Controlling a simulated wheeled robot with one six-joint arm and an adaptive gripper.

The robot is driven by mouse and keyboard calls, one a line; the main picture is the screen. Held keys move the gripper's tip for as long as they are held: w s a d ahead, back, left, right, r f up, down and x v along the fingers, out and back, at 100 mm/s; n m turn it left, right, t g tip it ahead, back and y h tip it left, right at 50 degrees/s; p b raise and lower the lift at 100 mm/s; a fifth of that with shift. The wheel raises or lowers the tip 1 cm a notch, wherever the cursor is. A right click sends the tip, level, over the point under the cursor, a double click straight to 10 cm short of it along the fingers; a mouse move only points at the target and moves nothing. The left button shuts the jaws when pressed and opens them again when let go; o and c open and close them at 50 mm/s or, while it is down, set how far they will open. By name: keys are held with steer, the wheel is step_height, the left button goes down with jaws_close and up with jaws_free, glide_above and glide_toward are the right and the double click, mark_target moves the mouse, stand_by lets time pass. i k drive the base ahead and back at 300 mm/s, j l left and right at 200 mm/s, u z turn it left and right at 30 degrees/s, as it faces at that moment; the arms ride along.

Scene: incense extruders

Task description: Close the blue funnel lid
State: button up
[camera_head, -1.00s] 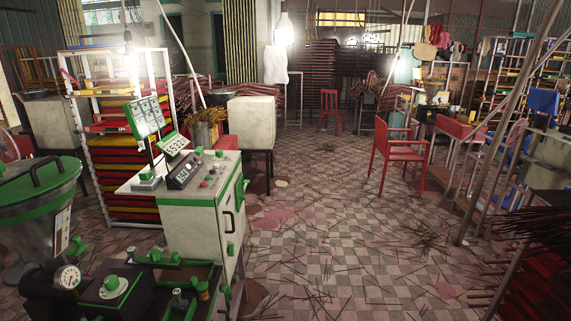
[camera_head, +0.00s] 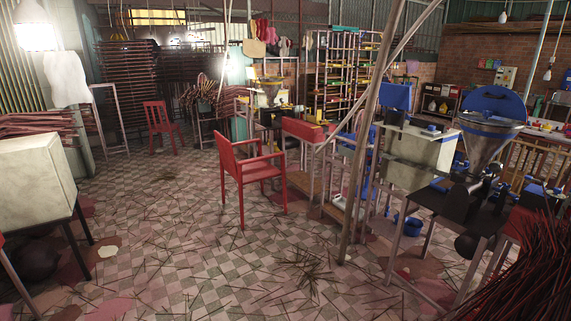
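A metal funnel (camera_head: 484,143) with a blue rim stands on a dark machine at the right in the head view. Its blue lid (camera_head: 496,103) shows as a broad blue disc tilted up above the funnel's mouth, its face towards me; it looks raised. The hinge is too small to make out. My gripper is not in view.
A pale cabinet (camera_head: 413,150) stands left of the funnel, with a slanting pole (camera_head: 369,135) before it. A red chair (camera_head: 250,172) stands mid-floor. Bundled sticks (camera_head: 530,270) fill the lower right corner. The tiled floor (camera_head: 185,235) between is mostly clear, with scattered sticks.

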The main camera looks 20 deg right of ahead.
mark_target(504, 102)
steer(key=i+j+z, duration=0.15)
steer(key=i+z, duration=0.3)
steer(key=i+j+z, duration=0.2)
steer(key=z, duration=0.25)
steer(key=i+j+z, duration=0.6)
steer(key=j+z, duration=0.25)
steer(key=i+j+z, duration=0.1)
steer(key=j, duration=0.25)
steer(key=i+j+z, duration=0.1)
steer(key=j, duration=0.2)
